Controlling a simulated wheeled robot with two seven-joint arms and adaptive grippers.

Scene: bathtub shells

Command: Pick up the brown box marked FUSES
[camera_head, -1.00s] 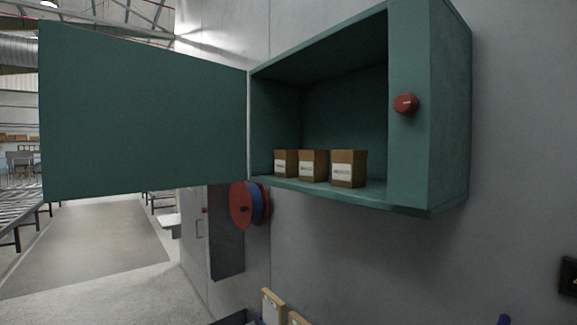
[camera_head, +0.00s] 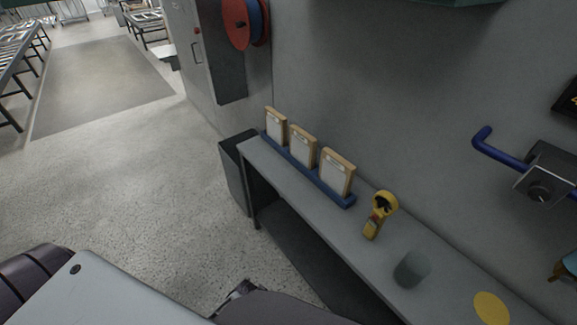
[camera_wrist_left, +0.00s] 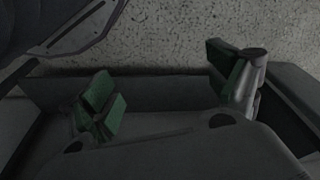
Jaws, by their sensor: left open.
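No brown box shows in either view now. A second ago three small brown boxes with white labels stood side by side in the open green wall cabinet, their labels too small to read. Only the dark underside of the cabinet (camera_head: 440,3) shows now, at the top edge of the head view. My left gripper (camera_wrist_left: 166,86) shows in its wrist view, its green-padded fingers wide apart with nothing between them, above a speckled floor. My right gripper is not in view.
A narrow grey bench (camera_head: 345,233) runs along the wall below. A blue lever (camera_head: 497,150) juts from the wall. Open floor lies left.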

